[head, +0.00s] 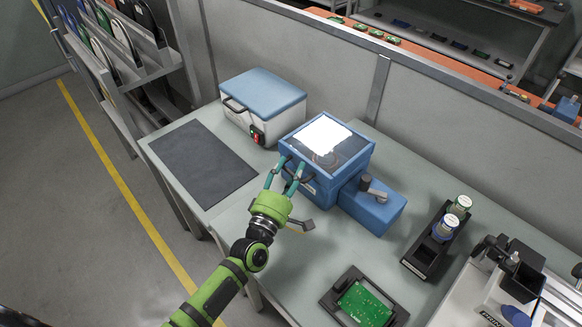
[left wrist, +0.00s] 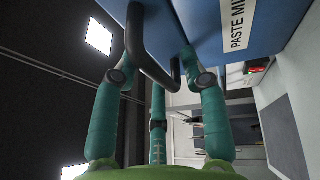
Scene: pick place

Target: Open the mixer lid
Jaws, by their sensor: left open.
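The paste mixer (head: 318,178) is a blue box on the bench, and its lid (head: 345,153) with a clear window lies flat on top, closed. My left gripper (head: 289,172) is at the mixer's front left, open, with its fingers up at the front edge of the lid. In the left wrist view, the mixer's front (left wrist: 205,25) with a white label fills the top, and a dark bar handle (left wrist: 150,58) sits between the open teal fingers (left wrist: 160,75). Whether any finger touches the handle is unclear. My right gripper is not in view.
A white box with a blue lid (head: 264,95) stands behind left of the mixer. A dark mat (head: 203,160) lies at left. A blue unit with a knob (head: 374,209) adjoins the mixer's right. A jar holder (head: 428,252) and a green circuit board (head: 363,304) are further right and front.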

